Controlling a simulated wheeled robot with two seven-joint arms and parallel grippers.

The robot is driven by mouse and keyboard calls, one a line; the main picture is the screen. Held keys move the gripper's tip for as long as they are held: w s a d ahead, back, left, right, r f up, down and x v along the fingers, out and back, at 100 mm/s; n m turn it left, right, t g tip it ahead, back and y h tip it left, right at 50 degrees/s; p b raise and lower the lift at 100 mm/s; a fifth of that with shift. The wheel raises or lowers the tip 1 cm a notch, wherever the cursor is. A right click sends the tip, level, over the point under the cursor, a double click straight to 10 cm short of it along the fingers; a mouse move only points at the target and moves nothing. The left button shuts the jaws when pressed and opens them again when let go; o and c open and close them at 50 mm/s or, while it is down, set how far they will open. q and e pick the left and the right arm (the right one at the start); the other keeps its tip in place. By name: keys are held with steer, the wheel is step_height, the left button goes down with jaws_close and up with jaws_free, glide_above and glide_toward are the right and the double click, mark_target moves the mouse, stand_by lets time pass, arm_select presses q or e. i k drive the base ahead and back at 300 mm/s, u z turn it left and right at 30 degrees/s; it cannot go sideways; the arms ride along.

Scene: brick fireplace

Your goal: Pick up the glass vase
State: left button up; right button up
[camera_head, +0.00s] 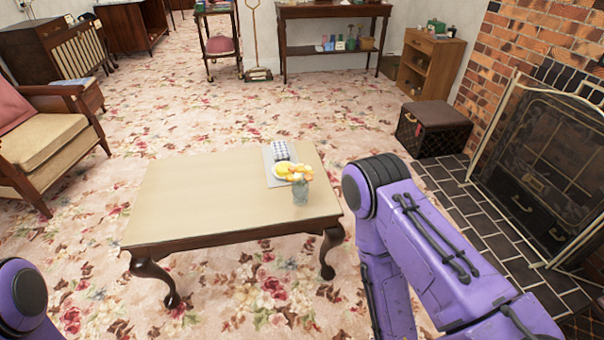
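The glass vase (300,193) stands upright near the right end of the low wooden coffee table (205,205). It is clear and holds yellow and orange flowers (298,173). My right arm comes in from the lower right, with its purple elbow to the right of the table and apart from the vase. A small part of my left arm shows in the lower left corner. Neither gripper is in the picture.
An armchair (45,145) stands left, a dark box (433,130) and fireplace screen (545,170) right. Floral carpet (250,290) in front of the table is clear.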

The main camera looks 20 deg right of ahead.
mark_target(299, 187)
steer(key=z, duration=0.45)
steer(key=i, duration=1.05)
steer(key=z, duration=0.45)
